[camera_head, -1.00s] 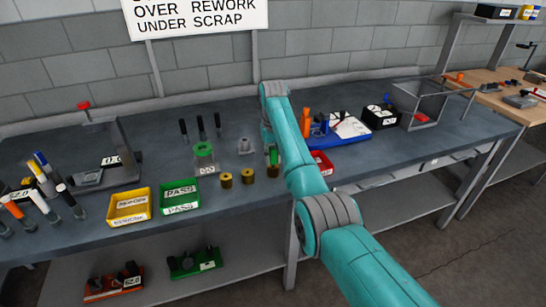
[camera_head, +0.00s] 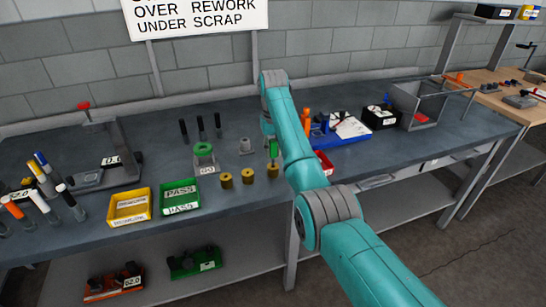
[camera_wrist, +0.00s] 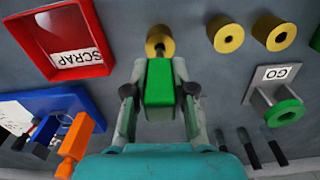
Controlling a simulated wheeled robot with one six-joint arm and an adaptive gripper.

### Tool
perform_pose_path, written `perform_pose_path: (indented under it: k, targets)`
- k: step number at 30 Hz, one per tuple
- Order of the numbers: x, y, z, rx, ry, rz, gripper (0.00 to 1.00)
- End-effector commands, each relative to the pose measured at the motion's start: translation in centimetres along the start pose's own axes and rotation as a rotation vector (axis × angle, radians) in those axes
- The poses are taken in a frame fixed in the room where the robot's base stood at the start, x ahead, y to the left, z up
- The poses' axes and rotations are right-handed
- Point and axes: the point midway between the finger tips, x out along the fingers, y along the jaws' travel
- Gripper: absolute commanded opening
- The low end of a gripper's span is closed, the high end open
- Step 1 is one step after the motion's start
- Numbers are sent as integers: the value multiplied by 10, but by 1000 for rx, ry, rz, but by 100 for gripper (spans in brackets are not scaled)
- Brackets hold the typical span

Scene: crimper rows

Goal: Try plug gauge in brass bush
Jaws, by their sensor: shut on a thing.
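My gripper (camera_head: 272,146) is shut on the green handle of the plug gauge (camera_head: 273,149). In the wrist view the green handle (camera_wrist: 159,82) sits between the two fingers (camera_wrist: 160,100). The gauge is upright above the rightmost brass bush (camera_head: 273,171). In the wrist view that bush (camera_wrist: 160,37) lies just past the handle's end. I cannot tell whether the gauge's tip is in the bush or above it. Two more brass bushes stand to the left, one in the middle (camera_head: 248,177) and one at the left (camera_head: 226,181).
A GO stand with a green ring (camera_head: 204,150) stands behind the bushes. Green PASS tray (camera_head: 181,209) and yellow tray (camera_head: 129,217) are at front left. The red SCRAP tray (camera_wrist: 102,63) is close by. A blue tray (camera_wrist: 88,100) with orange-handled tools lies beyond it.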

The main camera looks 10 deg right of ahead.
Motion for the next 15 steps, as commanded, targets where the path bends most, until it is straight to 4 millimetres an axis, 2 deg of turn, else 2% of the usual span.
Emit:
perform_pose_path:
  k: [15]
  targets:
    - [-18,0,0,0,1,0,0]
